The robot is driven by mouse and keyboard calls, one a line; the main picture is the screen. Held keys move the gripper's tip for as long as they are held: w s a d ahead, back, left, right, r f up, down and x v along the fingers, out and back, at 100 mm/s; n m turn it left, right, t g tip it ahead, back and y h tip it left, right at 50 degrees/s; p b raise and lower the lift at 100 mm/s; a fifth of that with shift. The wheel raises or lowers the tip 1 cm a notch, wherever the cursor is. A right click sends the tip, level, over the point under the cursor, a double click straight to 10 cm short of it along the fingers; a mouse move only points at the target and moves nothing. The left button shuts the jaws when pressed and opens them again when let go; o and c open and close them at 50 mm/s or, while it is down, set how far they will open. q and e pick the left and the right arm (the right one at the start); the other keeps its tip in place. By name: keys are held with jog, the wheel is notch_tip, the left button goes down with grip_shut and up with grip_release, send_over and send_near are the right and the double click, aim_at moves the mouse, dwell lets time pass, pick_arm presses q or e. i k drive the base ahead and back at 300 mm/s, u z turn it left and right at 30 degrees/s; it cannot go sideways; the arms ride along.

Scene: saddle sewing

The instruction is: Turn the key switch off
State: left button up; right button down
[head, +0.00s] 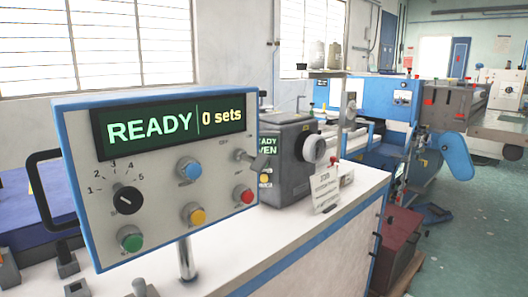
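A control panel (160,190) with a blue frame stands on a metal post at the left in the head view. Its display (175,123) reads "READY" and "0 sets". A small metal switch (244,156) sticks out at the panel's right side, below the display; it may be the key switch, but it is too small to tell its position. A black rotary knob (127,200) with marks 1 to 5 sits at the left. Green (130,239), yellow (194,214), blue (189,170) and red (246,196) buttons are on the face. Neither gripper is in view.
The panel rises above a white bench (290,228) with a blue edge. A grey machine (285,170) and a small printed sign (325,191) stand behind it to the right. A black handle (45,190) juts from the panel's left side. Green floor (480,215) is open at the right.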

aim_at(258, 163)
jog(key=k, duration=0.5)
jog(key=u, duration=3)
jog(key=i, duration=0.5)
jog(key=z, duration=2.3)
